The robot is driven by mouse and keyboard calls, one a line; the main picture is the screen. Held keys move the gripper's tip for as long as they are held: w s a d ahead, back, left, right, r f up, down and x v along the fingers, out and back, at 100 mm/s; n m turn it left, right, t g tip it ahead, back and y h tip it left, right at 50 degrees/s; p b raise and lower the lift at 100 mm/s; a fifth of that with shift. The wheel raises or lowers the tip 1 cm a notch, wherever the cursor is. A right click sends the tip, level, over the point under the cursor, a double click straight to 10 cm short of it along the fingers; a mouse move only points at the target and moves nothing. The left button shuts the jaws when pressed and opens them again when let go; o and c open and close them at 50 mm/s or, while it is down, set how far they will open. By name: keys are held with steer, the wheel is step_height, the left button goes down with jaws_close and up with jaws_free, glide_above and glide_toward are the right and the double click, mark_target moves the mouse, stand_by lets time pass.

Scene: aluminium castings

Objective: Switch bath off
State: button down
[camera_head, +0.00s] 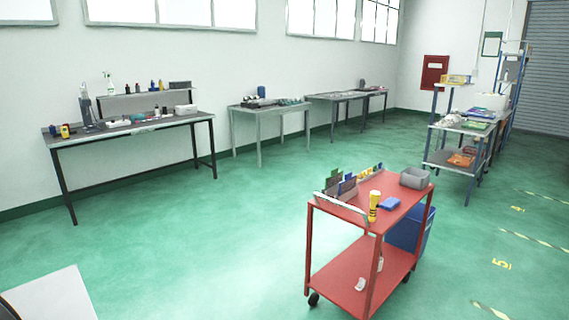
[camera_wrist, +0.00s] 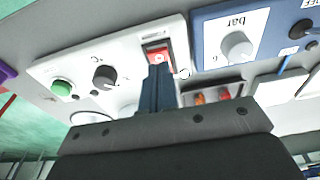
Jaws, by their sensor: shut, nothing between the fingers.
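In the wrist view, a red rocker switch (camera_wrist: 160,55) with a pale mark sits in a dark frame on a white control panel (camera_wrist: 125,58). A dark grey knob (camera_wrist: 104,76) marked °C and a green button (camera_wrist: 61,88) are on the same panel, to the left of the switch. My gripper (camera_wrist: 158,68) is shut and empty. Its fingertips are at the lower part of the red switch and hide some of it. I cannot tell whether they touch it. The bath itself is not clearly visible, and my gripper does not show in the head view.
A blue panel (camera_wrist: 208,30) marked "bar" with a pale knob (camera_wrist: 238,46) is right of the white panel. Red and orange parts (camera_wrist: 205,96) are below it. The head view shows a red trolley (camera_head: 345,265), wall benches (camera_head: 140,131) and open green floor (camera_head: 210,250).

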steer(key=shift+f, duration=0.95)
stand_by(0.6)
steer(key=shift+r, duration=3.55)
step_height(320, 180, down, 7)
steer(key=shift+r, duration=0.1)
